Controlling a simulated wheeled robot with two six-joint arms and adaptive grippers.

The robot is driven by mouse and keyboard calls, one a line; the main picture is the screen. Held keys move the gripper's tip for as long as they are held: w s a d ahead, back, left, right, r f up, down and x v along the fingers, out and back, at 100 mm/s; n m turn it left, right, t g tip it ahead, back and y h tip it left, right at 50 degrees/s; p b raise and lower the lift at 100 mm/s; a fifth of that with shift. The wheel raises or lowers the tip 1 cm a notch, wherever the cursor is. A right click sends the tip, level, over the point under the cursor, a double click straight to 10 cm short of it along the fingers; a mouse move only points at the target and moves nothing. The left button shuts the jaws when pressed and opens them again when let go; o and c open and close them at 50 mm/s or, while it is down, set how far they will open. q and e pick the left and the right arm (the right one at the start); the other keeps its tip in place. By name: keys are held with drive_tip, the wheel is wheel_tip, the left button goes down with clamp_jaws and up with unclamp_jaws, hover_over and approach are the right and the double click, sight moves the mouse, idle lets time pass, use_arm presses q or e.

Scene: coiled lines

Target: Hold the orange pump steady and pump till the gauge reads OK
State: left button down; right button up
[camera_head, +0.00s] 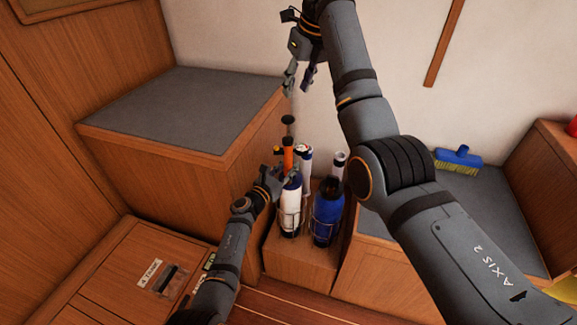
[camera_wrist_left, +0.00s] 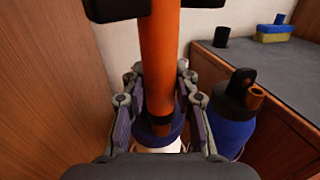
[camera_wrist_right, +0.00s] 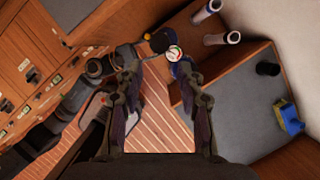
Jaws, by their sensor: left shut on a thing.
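The orange pump (camera_head: 288,160) stands upright in the middle of the head view, with a dark round knob (camera_head: 288,120) above it. My left gripper (camera_head: 284,178) is shut on the pump's lower part. In the left wrist view, its fingers sit on both sides of the orange tube (camera_wrist_left: 160,60), above a blue collar and white body. My right gripper (camera_head: 299,88) is above the knob, apart from it, pointing down. In the right wrist view its fingers (camera_wrist_right: 157,62) are spread, with nothing held. A small round dial (camera_wrist_right: 174,53) shows there; its reading is too small to tell.
Pale tubes stand just behind. A grey-topped locker (camera_head: 180,105) is left. A blue and yellow brush (camera_head: 459,158) lies on the right bench. My right arm crosses the view.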

drive_tip(key=shift+n, duration=0.3)
drive_tip(key=c, duration=0.4)
drive_tip(key=shift+w+a+n, duration=0.1)
drive_tip(key=shift+w+n, duration=0.05)
drive_tip(key=shift+n, duration=0.75)
drive_tip(key=c, duration=0.3)
drive_tip(key=n, duration=0.5)
drive_tip(key=shift+w+a, duration=0.15)
drive_tip(key=shift+w, duration=0.1)
clamp_jaws()
drive_tip(key=shift+w+a+f+n+y, duration=0.25)
drive_tip(key=shift+f+n, duration=0.9)
drive_tip(key=shift+n, duration=3.85)
drive_tip(key=shift+w+a+f+n, duration=0.4)
drive_tip(key=shift+f+n, duration=0.7)
drive_tip(key=shift+n, duration=3.9)
drive_tip(key=shift+w+a+f+n+y, duration=0.15)
drive_tip(key=shift+w+f+n, duration=0.65)
drive_tip(key=shift+n, duration=4.2)
drive_tip(key=shift+s+f, duration=0.35)
